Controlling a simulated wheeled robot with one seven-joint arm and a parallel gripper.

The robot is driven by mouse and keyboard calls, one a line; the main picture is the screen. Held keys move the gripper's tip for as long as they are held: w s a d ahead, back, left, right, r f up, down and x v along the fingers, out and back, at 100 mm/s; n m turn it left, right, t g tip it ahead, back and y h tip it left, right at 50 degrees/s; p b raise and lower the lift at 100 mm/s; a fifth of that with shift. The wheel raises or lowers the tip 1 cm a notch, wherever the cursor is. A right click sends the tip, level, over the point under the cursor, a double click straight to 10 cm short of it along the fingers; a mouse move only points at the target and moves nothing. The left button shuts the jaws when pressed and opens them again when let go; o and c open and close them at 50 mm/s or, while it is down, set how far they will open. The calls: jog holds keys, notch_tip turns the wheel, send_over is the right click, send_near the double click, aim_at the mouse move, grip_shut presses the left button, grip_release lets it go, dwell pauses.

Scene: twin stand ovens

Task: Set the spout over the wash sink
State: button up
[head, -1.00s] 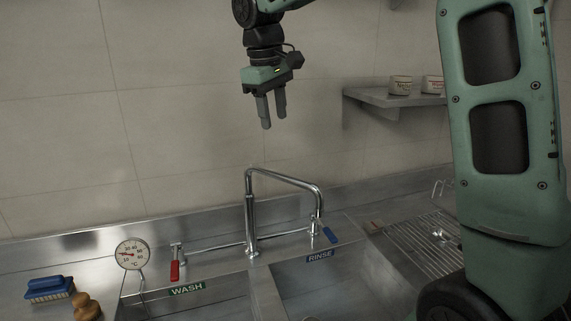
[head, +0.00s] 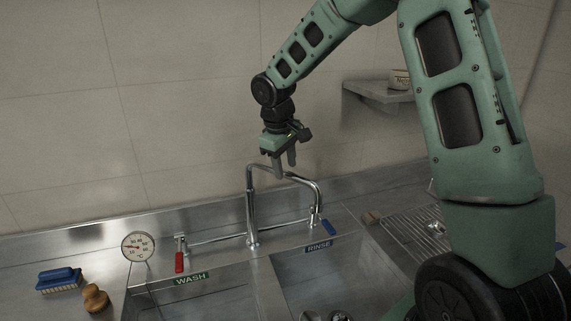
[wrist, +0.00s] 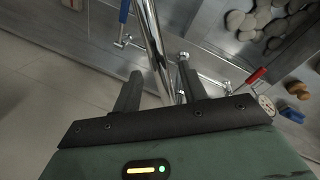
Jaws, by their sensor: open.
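The chrome spout (head: 268,168) rises from its post between the two basins and bends to the right, with its end hanging over the rinse side. The wash sink (head: 215,302) is the left basin, marked by the WASH label (head: 191,279). The rinse sink (head: 345,272) is to the right, under the RINSE label (head: 319,247). My gripper (head: 284,164) is open and points down at the spout's upper arm. In the wrist view the spout tube (wrist: 152,40) runs between my two open fingers (wrist: 160,78). Whether a finger touches it cannot be told.
A red tap lever (head: 179,262) and a round thermometer (head: 138,246) stand by the wash sink. A blue lever (head: 328,227) is beside the spout's end. A blue brush (head: 59,280) lies at left.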

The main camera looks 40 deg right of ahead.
jog(key=shift+d+f, duration=0.15)
jog(key=shift+f, duration=0.65)
grip_shut()
